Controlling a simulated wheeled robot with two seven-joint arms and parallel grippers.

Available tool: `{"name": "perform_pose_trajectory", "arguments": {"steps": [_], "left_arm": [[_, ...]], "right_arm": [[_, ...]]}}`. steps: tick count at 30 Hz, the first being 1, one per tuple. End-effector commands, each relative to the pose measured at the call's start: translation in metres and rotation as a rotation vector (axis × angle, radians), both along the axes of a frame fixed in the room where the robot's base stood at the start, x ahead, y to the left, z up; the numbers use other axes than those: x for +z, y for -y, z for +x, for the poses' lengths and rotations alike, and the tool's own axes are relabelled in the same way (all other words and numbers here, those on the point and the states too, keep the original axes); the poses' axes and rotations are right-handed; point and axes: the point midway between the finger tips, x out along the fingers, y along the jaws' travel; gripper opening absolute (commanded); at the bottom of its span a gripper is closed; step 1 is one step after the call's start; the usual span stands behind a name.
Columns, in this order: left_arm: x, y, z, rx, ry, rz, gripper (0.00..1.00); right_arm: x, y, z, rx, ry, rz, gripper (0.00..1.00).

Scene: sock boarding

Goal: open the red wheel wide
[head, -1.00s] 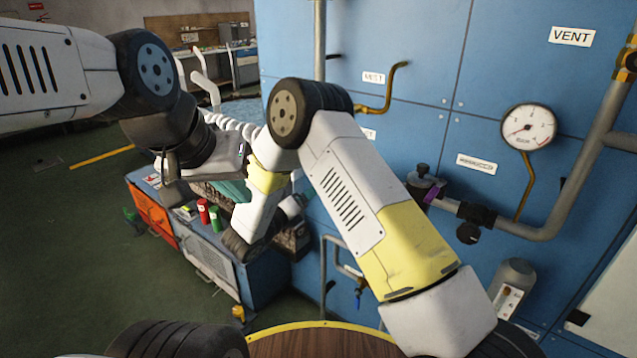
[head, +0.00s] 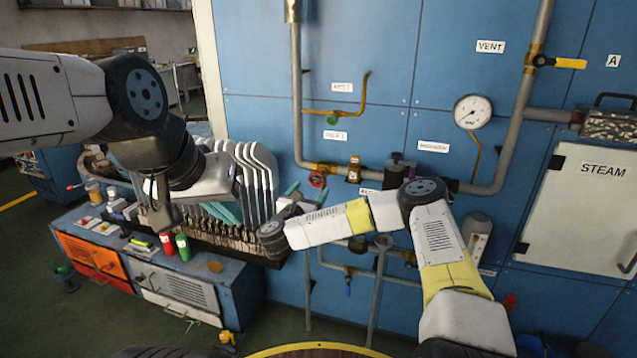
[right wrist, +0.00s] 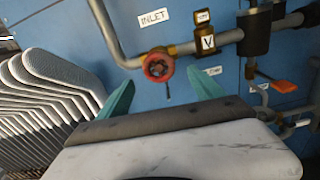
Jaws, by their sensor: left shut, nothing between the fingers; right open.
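The red wheel (head: 317,180) is a small round handwheel on the pipe below the INLET label, on the blue wall panel. In the right wrist view the red wheel (right wrist: 158,67) appears between my right gripper's two teal fingers. My right gripper (head: 306,190) is open and empty; it points at the wheel, and I see no contact. It also shows in the right wrist view (right wrist: 160,76). My left gripper (head: 226,212) is shut and empty, in front of the grey sock boards, left of the wheel. Its fingertips are hard to make out.
Upright grey sock boards (head: 262,165) stand in a rack close left of the wheel. A brass valve marked V (head: 354,168) and a dark fitting (head: 394,170) sit on the same pipe to the right. A pressure gauge (head: 473,111) hangs further right. A blue cabinet (head: 235,285) stands below left.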

Motion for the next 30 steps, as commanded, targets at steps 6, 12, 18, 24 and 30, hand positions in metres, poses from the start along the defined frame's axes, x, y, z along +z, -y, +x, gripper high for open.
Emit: {"name": "perform_pose_trajectory", "arguments": {"steps": [6,12,18,24,30], "left_arm": [[0.0,0.0,0.0,0.0,0.0,0.0,0.0],[0.0,0.0,0.0,0.0,0.0,0.0,0.0],[0.0,0.0,0.0,0.0,0.0,0.0,0.0],[0.0,0.0,0.0,0.0,0.0,0.0,0.0],[0.0,0.0,0.0,0.0,0.0,0.0,0.0]], "right_arm": [[0.001,0.01,0.031,-0.002,0.001,-0.002,0.77],[0.001,0.019,0.058,0.0,0.0,-0.002,0.77],[0.0,0.022,0.069,0.002,-0.001,-0.002,0.77],[0.0,0.021,0.069,0.002,-0.001,-0.003,0.77],[0.0,0.021,0.069,0.002,-0.001,-0.003,0.41]]}}
